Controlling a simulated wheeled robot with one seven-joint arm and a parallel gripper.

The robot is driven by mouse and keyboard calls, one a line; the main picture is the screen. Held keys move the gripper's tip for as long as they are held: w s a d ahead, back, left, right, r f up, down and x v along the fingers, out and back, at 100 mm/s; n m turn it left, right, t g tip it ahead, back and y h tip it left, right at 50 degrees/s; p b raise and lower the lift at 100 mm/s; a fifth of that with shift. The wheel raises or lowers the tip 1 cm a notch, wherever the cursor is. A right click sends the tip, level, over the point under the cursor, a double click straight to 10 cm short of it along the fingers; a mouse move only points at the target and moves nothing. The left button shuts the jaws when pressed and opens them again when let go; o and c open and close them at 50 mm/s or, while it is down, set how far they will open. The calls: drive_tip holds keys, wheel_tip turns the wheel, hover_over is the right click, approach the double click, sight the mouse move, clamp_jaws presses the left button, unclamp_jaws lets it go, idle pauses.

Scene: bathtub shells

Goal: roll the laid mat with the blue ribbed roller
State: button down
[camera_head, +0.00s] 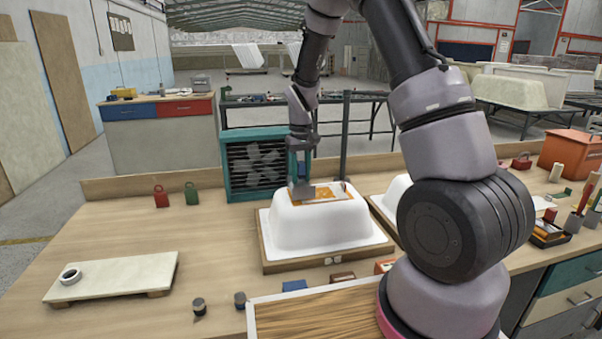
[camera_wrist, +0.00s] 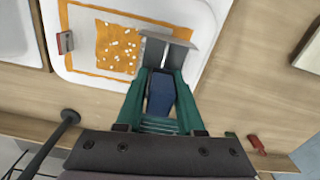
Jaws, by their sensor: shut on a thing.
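My gripper (camera_wrist: 160,95) is shut on the blue handle (camera_wrist: 161,92) of the roller. The roller's wide grey head (camera_wrist: 168,48) points away from the fingers; I cannot make out ribs. In the head view the roller (camera_head: 301,192) is at the left end of the white shell's (camera_head: 318,222) top. The laid mat (camera_wrist: 117,48) is an orange patch with white flecks inside an orange outline; it also shows in the head view (camera_head: 322,193). The roller head overlaps the outline's right part in the wrist view. Whether it touches is unclear.
A small red and grey piece (camera_wrist: 65,42) sits at the outline's far side. A second white shell (camera_head: 390,196) stands to the right. A teal fan box (camera_head: 254,165) is behind the first shell. A pale board (camera_head: 115,276) with a tape ring (camera_head: 70,274) lies front left.

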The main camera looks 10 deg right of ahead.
drive_tip(key=shift+f, duration=0.3)
idle(0.5)
drive_tip(key=shift+d, duration=0.1)
drive_tip(key=shift+s+d, duration=0.1)
drive_tip(key=shift+d, duration=5.2)
drive_tip(key=shift+a, duration=5.45)
